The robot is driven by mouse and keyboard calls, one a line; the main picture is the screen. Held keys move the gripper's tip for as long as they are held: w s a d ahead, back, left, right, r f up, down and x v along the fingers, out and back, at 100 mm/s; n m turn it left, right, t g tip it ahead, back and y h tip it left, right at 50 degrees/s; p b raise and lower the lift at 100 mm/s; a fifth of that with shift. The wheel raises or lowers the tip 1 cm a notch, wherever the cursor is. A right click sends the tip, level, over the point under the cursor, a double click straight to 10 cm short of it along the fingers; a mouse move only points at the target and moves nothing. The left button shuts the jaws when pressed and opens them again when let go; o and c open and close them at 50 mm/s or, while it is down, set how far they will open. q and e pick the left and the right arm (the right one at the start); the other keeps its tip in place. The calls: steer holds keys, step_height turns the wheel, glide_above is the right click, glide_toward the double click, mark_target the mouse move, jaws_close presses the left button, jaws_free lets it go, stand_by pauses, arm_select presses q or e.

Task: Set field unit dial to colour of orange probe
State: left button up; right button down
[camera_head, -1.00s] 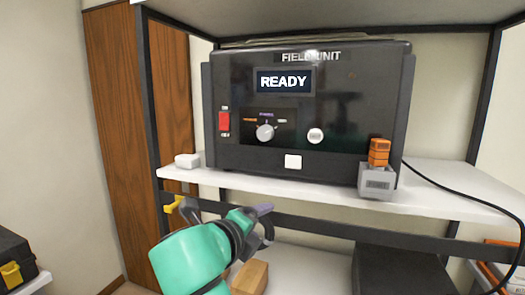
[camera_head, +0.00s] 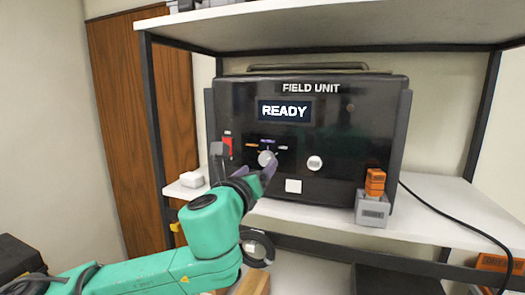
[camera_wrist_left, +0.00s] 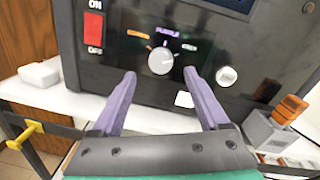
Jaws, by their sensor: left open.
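The black field unit (camera_head: 350,130) stands on the white shelf with its screen (camera_head: 285,111) reading READY. Its round silver dial (camera_head: 266,158) sits below an orange, a purple and a pale label; the dial also shows in the left wrist view (camera_wrist_left: 161,61). The pointer's exact setting is hard to tell, seemingly near the middle, purple label. The orange probe (camera_head: 375,182) stands upright in a grey block (camera_head: 372,209) at the unit's right front. My left gripper (camera_wrist_left: 160,78) is open, its purple fingers either side of the dial's line and short of the panel. My right gripper is out of view.
A red rocker switch (camera_wrist_left: 93,28) marked ON and OFF is left of the dial. A round white button (camera_head: 314,163) is to its right. A small white box (camera_head: 191,179) lies on the shelf at left. A black cable runs off right.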

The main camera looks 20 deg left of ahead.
mark_target(265, 160)
arm_select(q)
steer(key=w+p, duration=0.1)
steer(key=w, duration=0.4)
steer(key=shift+d, duration=0.15)
steer(key=shift+s, duration=0.1)
steer(key=shift+s, duration=0.1)
jaws_close()
